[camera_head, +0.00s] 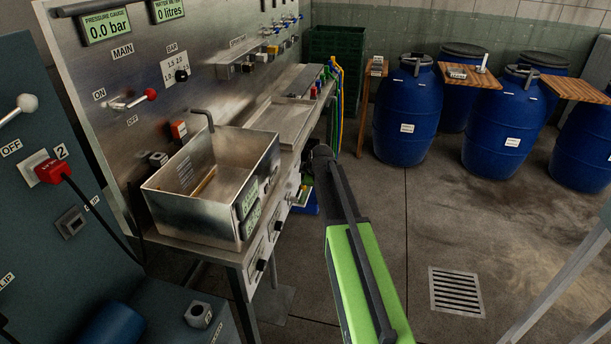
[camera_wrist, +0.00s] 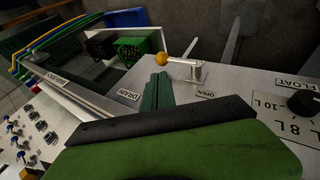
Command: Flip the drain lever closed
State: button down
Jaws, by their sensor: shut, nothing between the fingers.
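The drain lever (camera_wrist: 182,65) shows in the wrist view as a short metal arm with a yellow ball knob at its left end and a pivot at its right. It sits on a grey metal panel beside the labels DRAIN (camera_wrist: 128,95) and OPEN (camera_wrist: 205,94). My gripper (camera_wrist: 161,77) has its green fingers shut and empty, their tips just below the yellow knob in the picture. Whether they touch it I cannot tell. In the head view my gripper (camera_head: 320,152) is right of the metal sink bench, and the lever is hard to make out.
A steel basin (camera_head: 192,212) stands on the bench, left of my arm. Coloured hoses (camera_head: 338,88) hang at the bench's far end. Several blue barrels (camera_head: 407,110) stand at the back right. Open floor with a drain grate (camera_head: 457,292) lies to the right.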

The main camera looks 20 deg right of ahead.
jog(key=p+v, duration=0.3)
jog(key=v, duration=0.3)
jog(key=shift+r, duration=0.25)
jog(key=shift+w+d, duration=0.1)
jog(key=shift+f, duration=0.1)
jog(key=s+a+f+m+g+p, duration=0.1)
jog(key=s+a+m+g, duration=0.2)
jog(key=s, duration=1.1)
jog(key=s+a+f+m+g, duration=0.2)
jog(key=s+a+m+g, duration=0.2)
jog(key=s+a+m, duration=0.6)
jog(key=s, duration=0.4)
jog(key=shift+s+f+g+p, duration=0.25)
jog(key=shift+s+g+p, duration=0.05)
jog(key=shift+s+p, duration=0.1)
jog(key=shift+d, duration=0.1)
